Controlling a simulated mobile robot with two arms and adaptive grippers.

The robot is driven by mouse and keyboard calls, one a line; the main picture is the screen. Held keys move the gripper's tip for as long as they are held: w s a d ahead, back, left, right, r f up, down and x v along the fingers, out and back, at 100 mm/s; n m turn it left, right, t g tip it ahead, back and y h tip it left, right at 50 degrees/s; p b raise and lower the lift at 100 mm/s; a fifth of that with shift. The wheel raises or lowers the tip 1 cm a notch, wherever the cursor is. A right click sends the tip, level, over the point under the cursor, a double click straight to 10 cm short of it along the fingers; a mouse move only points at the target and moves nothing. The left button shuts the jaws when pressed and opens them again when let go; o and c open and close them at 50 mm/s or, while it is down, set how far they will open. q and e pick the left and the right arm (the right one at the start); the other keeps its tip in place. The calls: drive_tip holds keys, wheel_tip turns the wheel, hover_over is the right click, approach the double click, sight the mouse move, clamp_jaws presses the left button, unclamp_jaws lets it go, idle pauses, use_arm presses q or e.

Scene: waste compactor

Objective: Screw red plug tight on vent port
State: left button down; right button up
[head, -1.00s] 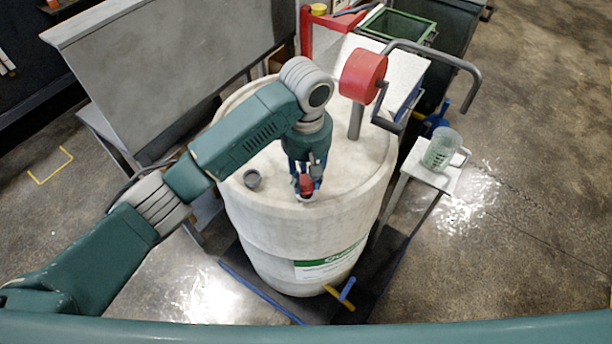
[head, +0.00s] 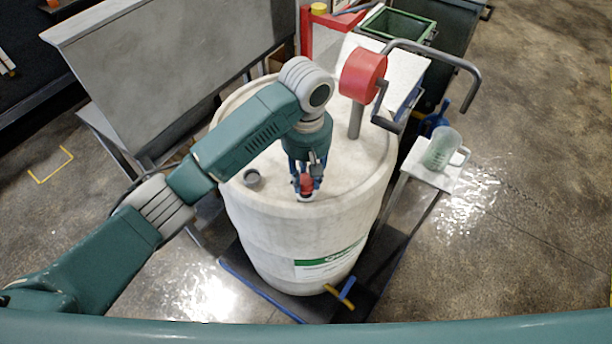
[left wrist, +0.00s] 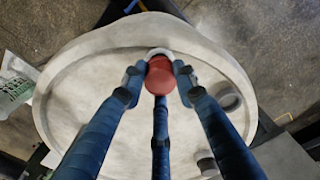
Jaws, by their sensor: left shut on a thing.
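The red plug (head: 306,182) is at the near edge of the white drum's top. My left gripper (head: 305,187) points down there and is shut on it. In the left wrist view the red plug (left wrist: 160,76) sits between the blue fingers (left wrist: 159,88). A pale ring, apparently the vent port (left wrist: 160,52), shows just beyond the plug. The fingers partly cover the plug, and I cannot tell how far it is seated on the port. My right gripper is not in view.
The white drum (head: 290,235) stands on a dark base. A grey open port (head: 252,178) is left on its top. A red hand pump with a crank (head: 362,76) rises at the right. A jug (head: 441,150) stands on a small white table (head: 425,172).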

use_arm(q)
drive_tip(key=shift+f, duration=1.15)
idle(1.2)
drive_tip(key=c, duration=2.2)
unclamp_jaws()
drive_tip(key=c, duration=0.3)
drive_tip(key=m, duration=0.5)
drive_tip(key=m, duration=0.5)
